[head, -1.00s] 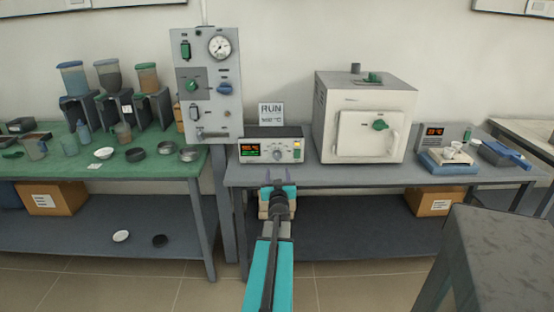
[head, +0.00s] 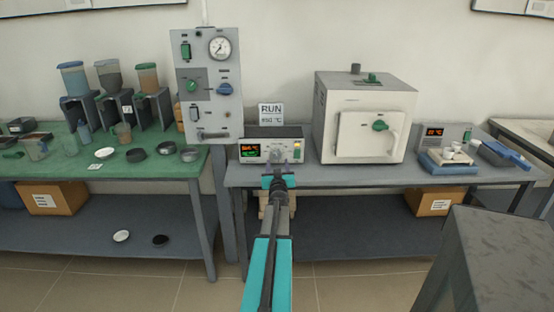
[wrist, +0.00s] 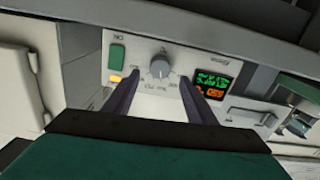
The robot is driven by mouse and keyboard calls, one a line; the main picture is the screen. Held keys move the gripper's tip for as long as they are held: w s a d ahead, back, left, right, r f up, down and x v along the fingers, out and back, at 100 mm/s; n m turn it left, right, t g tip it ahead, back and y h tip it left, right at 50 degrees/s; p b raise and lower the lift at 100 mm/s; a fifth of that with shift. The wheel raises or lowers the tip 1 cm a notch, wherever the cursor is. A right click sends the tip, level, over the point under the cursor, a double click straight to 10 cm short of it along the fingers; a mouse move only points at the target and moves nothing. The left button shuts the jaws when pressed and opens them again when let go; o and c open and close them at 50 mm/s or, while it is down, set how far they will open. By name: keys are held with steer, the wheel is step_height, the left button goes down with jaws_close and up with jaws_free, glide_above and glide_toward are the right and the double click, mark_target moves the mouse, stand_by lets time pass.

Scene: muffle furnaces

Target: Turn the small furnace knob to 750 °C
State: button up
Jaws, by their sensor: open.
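The small furnace controller (head: 246,154) is a grey box with a display and a knob, on the bench left of the white furnace. In the wrist view its round grey knob (wrist: 160,67) has a pointer line and a printed scale around it. My gripper (head: 277,160) is open in front of the panel. In the wrist view the two dark fingers of my gripper (wrist: 158,80) stand on either side of the knob; contact cannot be told. The display (wrist: 211,87) appears upside down there, with green and orange digits too small to read surely.
A sign (head: 271,113) above the controller reads RUN and what looks like 950 °C. A white furnace (head: 335,95) stands to the right, a gauge panel (head: 207,125) to the left. A green switch (wrist: 117,57) and a yellow lamp (wrist: 116,79) sit beside the knob.

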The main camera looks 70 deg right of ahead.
mark_target(277, 156)
steer(key=shift+x, duration=2.95)
steer(key=c, duration=1)
